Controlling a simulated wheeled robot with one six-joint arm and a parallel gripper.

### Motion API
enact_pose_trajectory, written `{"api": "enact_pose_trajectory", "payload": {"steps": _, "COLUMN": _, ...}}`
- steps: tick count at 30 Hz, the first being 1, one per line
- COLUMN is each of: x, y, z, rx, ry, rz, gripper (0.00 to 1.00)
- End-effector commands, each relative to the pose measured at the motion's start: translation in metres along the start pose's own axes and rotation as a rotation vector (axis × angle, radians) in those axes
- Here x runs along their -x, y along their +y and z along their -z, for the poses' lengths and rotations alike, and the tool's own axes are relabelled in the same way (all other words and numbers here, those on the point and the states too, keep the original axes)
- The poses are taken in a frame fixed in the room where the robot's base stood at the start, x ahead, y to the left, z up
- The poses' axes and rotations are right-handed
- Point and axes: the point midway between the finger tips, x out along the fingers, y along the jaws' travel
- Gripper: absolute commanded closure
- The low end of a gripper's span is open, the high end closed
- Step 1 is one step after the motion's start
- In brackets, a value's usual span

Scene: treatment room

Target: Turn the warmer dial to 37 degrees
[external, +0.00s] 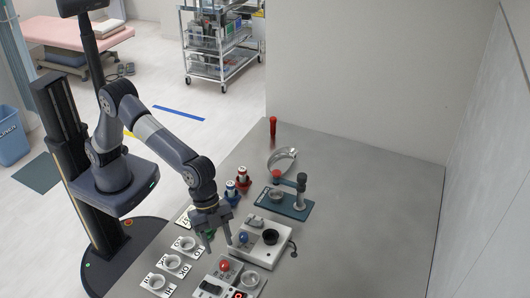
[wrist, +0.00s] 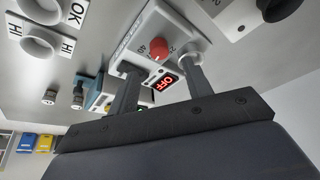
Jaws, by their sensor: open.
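The warmer is a white box with a red dial (external: 225,266) on its panel, near the front of the bench. In the wrist view the red dial (wrist: 160,48) has printed numbers around it, one reading 40. A small display (wrist: 162,80) on the warmer shows OFF in red. My gripper (external: 220,246) is open and empty, pointing down just behind the dial in the external view. In the wrist view my gripper (wrist: 163,63) has its two fingers on either side of the display, with the dial beyond and between the tips, seemingly untouched. The dial's exact pointer position is unclear.
A white device with a blue knob (external: 243,238) and a black cup (external: 270,237) stands close by on the right. Labelled ring holders (external: 171,262) lie left. A teal stand (external: 290,206) and red and blue bottles are behind. The bench's right side is clear.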

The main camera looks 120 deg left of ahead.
Motion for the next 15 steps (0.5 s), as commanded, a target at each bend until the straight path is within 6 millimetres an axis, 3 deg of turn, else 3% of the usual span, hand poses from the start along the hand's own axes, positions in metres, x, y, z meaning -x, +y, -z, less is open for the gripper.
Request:
{"api": "enact_pose_trajectory", "payload": {"steps": 6, "x": 0.034, "y": 0.0, "z": 0.0, "rx": 0.0, "ry": 0.001, "rz": 0.001, "gripper": 0.52}}
{"api": "enact_pose_trajectory", "payload": {"steps": 15, "x": 0.044, "y": 0.0, "z": 0.0, "rx": 0.0, "ry": -0.002, "rz": -0.001, "gripper": 0.52}}
